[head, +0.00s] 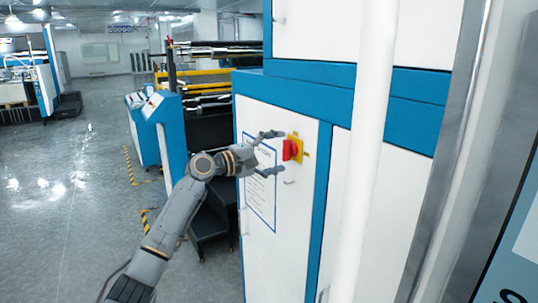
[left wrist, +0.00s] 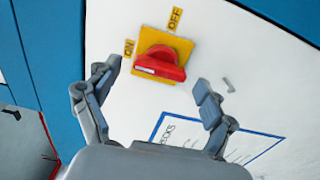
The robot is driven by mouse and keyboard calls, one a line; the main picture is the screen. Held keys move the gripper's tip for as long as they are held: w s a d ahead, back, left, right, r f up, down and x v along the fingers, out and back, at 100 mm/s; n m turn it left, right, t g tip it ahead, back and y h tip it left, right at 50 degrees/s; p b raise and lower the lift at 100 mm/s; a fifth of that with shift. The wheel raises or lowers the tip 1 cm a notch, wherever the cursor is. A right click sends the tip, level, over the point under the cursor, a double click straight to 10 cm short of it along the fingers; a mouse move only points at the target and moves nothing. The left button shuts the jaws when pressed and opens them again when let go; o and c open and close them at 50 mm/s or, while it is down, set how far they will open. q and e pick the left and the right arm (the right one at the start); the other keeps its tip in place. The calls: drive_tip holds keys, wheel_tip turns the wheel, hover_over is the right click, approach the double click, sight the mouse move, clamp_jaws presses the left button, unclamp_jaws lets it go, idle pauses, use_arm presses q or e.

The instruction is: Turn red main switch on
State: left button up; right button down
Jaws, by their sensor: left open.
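The red main switch (head: 290,149) is a red knob on a yellow plate (head: 299,157), mounted on a white cabinet door. In the left wrist view the red knob (left wrist: 160,63) has a white mark at its left end, and the yellow plate carries ON at the left and OFF at the top right. My left gripper (head: 270,153) is open, its two fingers spread above and below the knob. In the left wrist view the fingers (left wrist: 158,88) stand to either side, just short of the knob, with nothing between them. My right gripper does not show.
A blue-framed notice sheet (head: 261,187) is on the same white door (head: 284,241), beside the switch. A white vertical post (head: 366,130) stands close at the right. Rollers and a blue-white console (head: 150,128) are behind. Grey floor (head: 60,200) is open at the left.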

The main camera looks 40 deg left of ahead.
use_arm(q)
drive_tip(key=v, duration=1.1)
drive_tip(key=shift+s+a, duration=0.15)
drive_tip(key=shift+s, duration=0.25)
